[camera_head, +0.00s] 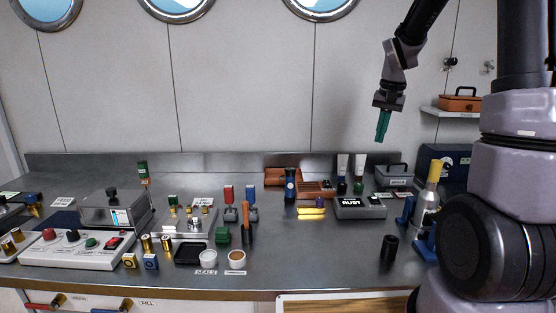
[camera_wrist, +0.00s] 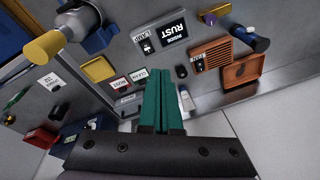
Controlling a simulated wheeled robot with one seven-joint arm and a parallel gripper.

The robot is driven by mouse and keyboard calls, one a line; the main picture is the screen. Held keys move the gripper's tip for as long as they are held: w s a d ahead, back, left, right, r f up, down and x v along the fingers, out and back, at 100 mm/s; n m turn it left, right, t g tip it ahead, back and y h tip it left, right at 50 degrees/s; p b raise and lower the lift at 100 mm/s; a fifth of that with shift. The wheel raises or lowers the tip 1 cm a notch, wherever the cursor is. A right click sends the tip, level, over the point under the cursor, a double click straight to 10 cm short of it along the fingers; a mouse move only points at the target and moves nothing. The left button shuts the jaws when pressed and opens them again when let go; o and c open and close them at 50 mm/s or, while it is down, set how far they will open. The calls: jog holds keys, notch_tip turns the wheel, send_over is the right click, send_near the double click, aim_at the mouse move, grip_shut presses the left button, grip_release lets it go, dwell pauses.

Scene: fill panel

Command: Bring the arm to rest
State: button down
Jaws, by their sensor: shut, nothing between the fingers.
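My gripper (camera_head: 382,126) hangs from my arm at the upper right in the head view, in front of the white wall and well above the bench. Its teal fingers point down and are closed together with nothing between them. In the wrist view the shut teal fingers (camera_wrist: 163,92) show in the middle, apart from everything on the bench. The grey metal bench (camera_head: 300,255) runs across the head view below my gripper.
Below my gripper stand the grey RUST box (camera_head: 360,208), a yellow-capped bottle (camera_head: 430,190) and a black cup (camera_head: 389,248). A wall shelf (camera_head: 450,113) carries an orange toolbox (camera_head: 459,100). A white control panel (camera_head: 75,250) sits at left. Air around my gripper is clear.

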jog(key=s+a+r+t, duration=0.1)
jog(key=s+a+r, duration=0.1)
jog(key=s+r, duration=0.2)
jog(key=s+a+r+n+t+y, duration=0.1)
jog(key=s+r, duration=0.3)
jog(key=s, duration=0.7)
jog(key=s+a+r+t, duration=0.3)
jog(key=s+r, duration=0.1)
jog(key=s, duration=0.4)
jog(key=shift+s+a+r+y, duration=0.15)
jog(key=shift+s+r+y, duration=0.1)
jog(key=shift+y, duration=0.05)
